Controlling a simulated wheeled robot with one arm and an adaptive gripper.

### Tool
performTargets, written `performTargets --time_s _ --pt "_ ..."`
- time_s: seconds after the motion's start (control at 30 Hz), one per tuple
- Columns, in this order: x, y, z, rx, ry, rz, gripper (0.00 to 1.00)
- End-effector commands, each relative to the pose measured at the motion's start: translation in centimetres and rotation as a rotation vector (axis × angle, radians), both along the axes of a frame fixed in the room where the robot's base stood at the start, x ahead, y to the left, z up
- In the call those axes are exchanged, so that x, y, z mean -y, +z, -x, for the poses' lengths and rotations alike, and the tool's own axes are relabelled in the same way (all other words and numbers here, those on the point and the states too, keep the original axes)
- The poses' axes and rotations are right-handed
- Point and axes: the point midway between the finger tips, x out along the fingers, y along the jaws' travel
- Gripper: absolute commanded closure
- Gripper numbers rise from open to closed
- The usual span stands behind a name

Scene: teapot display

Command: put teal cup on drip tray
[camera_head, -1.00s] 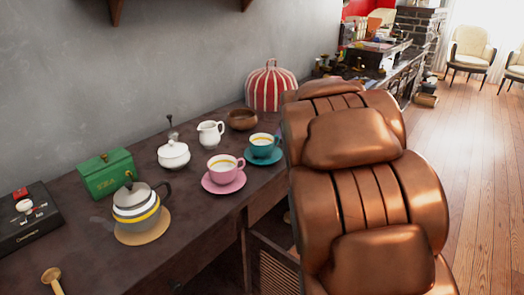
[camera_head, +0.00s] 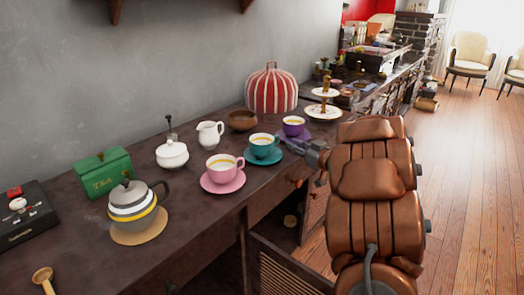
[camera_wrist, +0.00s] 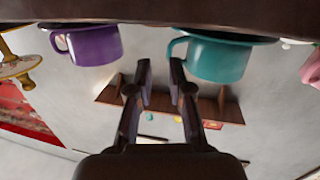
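My gripper (camera_head: 294,144) is low at the counter's front edge, just right of the saucer. In the wrist view, which looks inverted, my gripper (camera_wrist: 161,72) has its fingers apart with nothing between them. There the teal cup (camera_wrist: 220,58) is beside the right finger, its handle facing the fingers; contact cannot be told. A dark box (camera_head: 24,217) with small items on it is at the far left; whether it is the drip tray is unclear.
A purple cup (camera_head: 294,126) stands close behind my gripper, and a pink cup (camera_head: 221,167) left of the teal one. A teapot (camera_head: 133,200), green tin (camera_head: 102,172), white sugar bowl (camera_head: 172,155), creamer (camera_head: 210,134) and brown bowl (camera_head: 241,120) share the counter.

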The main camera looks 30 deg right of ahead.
Motion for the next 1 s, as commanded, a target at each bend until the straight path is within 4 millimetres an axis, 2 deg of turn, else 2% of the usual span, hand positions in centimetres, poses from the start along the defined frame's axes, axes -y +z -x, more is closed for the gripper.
performTargets --time_s 0.2,0.33,0.73,1.0 --pt "-0.6 -0.5 1.2 0.046 0.082 -0.06 0.8" --pt "-0.9 -0.4 0.8 0.054 0.096 -0.069 0.8" --pt "-1.5 -0.2 -2.3 0.054 0.095 -0.068 0.8" --pt "-2.1 0.1 -5.8 0.053 0.095 -0.068 0.8"
